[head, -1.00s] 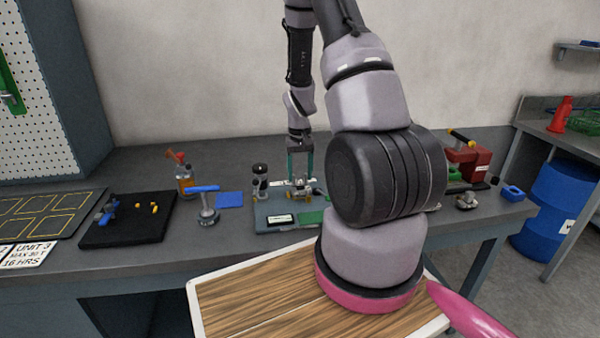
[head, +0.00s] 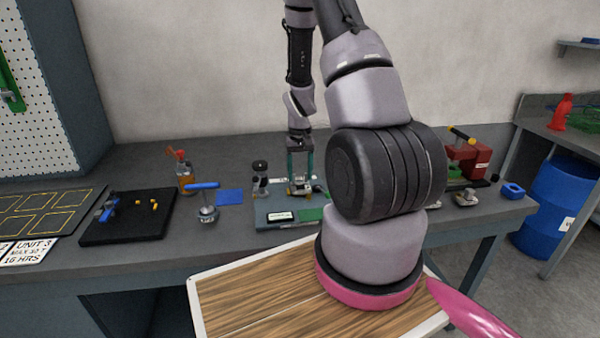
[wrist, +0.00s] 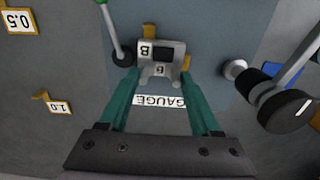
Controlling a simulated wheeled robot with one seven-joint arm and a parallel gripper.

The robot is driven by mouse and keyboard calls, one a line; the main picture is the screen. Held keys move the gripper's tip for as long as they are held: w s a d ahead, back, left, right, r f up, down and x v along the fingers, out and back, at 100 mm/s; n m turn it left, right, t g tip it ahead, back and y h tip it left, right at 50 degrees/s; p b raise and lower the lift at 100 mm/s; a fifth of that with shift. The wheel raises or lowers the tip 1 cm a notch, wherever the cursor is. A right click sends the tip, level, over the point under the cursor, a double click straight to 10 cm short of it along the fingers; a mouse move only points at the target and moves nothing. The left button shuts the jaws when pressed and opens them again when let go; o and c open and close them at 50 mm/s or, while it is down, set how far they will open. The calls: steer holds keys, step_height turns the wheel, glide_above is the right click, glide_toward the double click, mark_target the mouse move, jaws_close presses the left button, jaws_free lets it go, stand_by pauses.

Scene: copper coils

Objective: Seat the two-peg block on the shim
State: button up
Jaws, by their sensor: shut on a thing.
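My gripper (wrist: 158,82) has its two teal fingers on either side of a small grey block (wrist: 158,58) in the wrist view. It is shut on this block. The block has a dark recess, a B label and two short stubs on its near side. Another B label (wrist: 146,49) and orange-yellow pieces show at its edges. What lies beneath the block is mostly hidden, so I cannot tell whether it touches a shim. In the head view my gripper (head: 301,177) is low over the blue-grey gauge plate (head: 263,215), with the block too small to make out clearly.
A rod with a dark ball end (wrist: 123,58) stands close left of the block. A larger black-and-metal post (wrist: 284,105) is at right. Tags marked 0.5 (wrist: 17,20) and 1.0 (wrist: 58,107) lie left. A black tray (head: 125,228) is further left on the bench.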

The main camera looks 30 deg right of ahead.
steer(key=shift+f, duration=0.3)
stand_by(0.6)
steer(key=o, duration=1.5)
steer(key=shift+o, duration=0.3)
steer(key=shift+r, duration=0.1)
step_height(320, 180, up, 7)
stand_by(0.4)
